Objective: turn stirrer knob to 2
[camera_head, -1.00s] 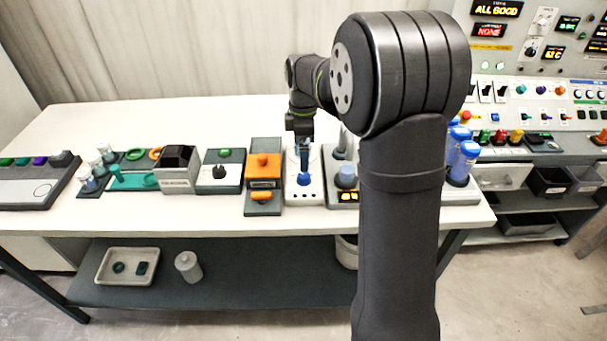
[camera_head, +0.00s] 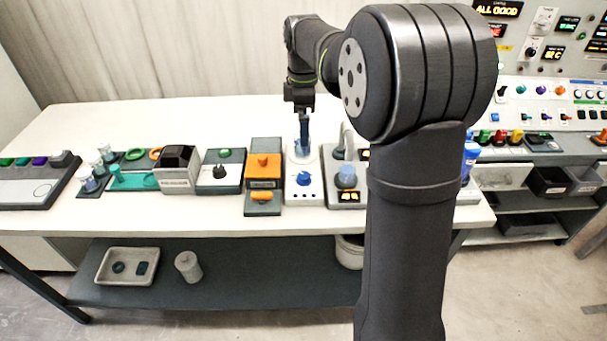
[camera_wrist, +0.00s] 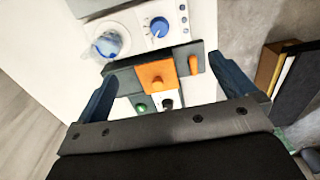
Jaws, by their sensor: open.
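The stirrer is a white unit (camera_head: 304,165) near the middle of the bench, with a blue knob (camera_head: 304,179) on its front part. The wrist view shows the knob (camera_wrist: 159,27) at the top, on a white dial with small marks; its setting is too small to read. A clear beaker (camera_wrist: 107,44) stands on the stirrer's plate. My gripper (camera_head: 304,130) is above the back part of the stirrer, apart from the knob. Its blue fingers (camera_wrist: 165,72) are wide apart with nothing held, and the knob lies beyond them in the wrist view.
An orange-topped unit (camera_head: 263,165) stands directly left of the stirrer. A white box with a black knob (camera_head: 222,170) is further left. The bench behind the units is clear.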

